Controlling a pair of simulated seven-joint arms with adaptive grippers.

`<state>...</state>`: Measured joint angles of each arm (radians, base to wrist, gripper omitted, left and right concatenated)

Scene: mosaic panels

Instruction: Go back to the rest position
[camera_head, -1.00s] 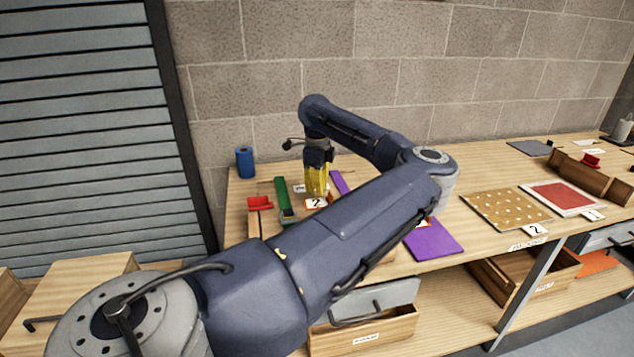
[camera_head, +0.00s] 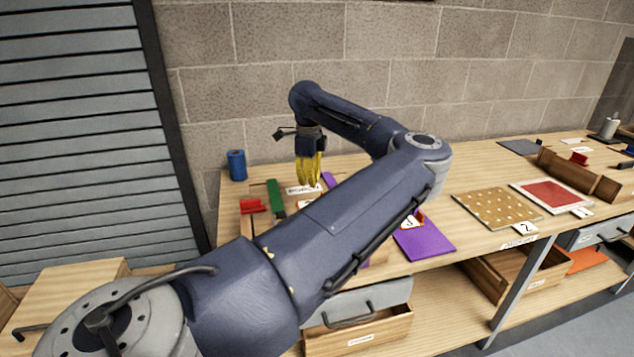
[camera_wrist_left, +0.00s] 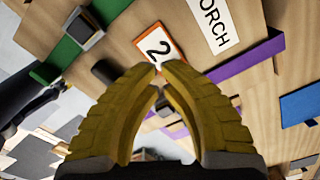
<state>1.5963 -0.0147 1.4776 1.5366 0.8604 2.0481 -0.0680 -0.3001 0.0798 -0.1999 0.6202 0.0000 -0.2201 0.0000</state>
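My left gripper (camera_head: 309,184) hangs fingers-down above the left part of the wooden workbench (camera_head: 356,165). Its yellow fingers meet at the tips in the left wrist view (camera_wrist_left: 162,67), with nothing seen between them. The fingers appear clear of these. My left arm crosses the head view and hides part of the bench. My right gripper is not in view.
A green strip (camera_head: 275,197), a red piece (camera_head: 252,205) and a blue cylinder (camera_head: 236,165) stand left of the gripper. A purple panel (camera_head: 425,242), a dotted tan panel (camera_head: 497,208) and a red panel (camera_head: 550,194) lie to the right. An open drawer (camera_head: 360,335) is below.

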